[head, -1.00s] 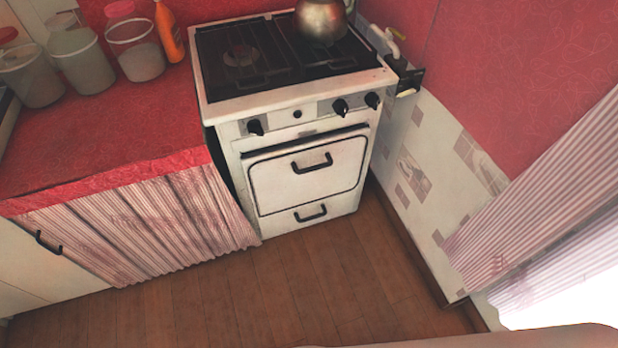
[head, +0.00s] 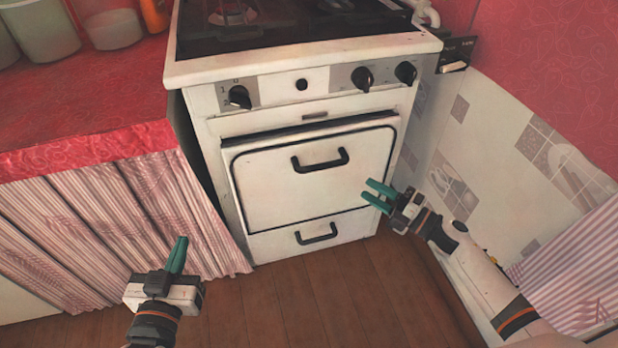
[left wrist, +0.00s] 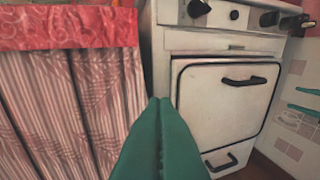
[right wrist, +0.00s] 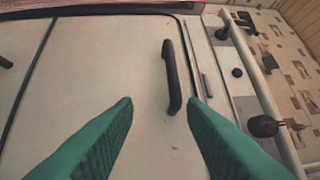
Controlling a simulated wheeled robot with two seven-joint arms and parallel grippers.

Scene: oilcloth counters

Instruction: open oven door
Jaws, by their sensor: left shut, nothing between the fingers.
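The white oven door (head: 312,180) is shut on the front of the stove, with a black handle (head: 320,160) across its upper part. My right gripper (head: 377,194) is open, with green fingers, to the right of and lower than the handle in the head view. In the right wrist view the handle (right wrist: 172,76) shows beyond and between the fingertips, and nothing is held. My left gripper (head: 178,254) is shut and empty in front of the curtain, left of the oven. Its closed fingers also show in the left wrist view (left wrist: 160,103).
A lower drawer with its own black handle (head: 316,234) is below the door. Black knobs (head: 362,78) line the panel above. A striped curtain (head: 120,225) hangs at left; a tiled wall (head: 500,150) stands close at right. The wooden floor (head: 330,300) in front is clear.

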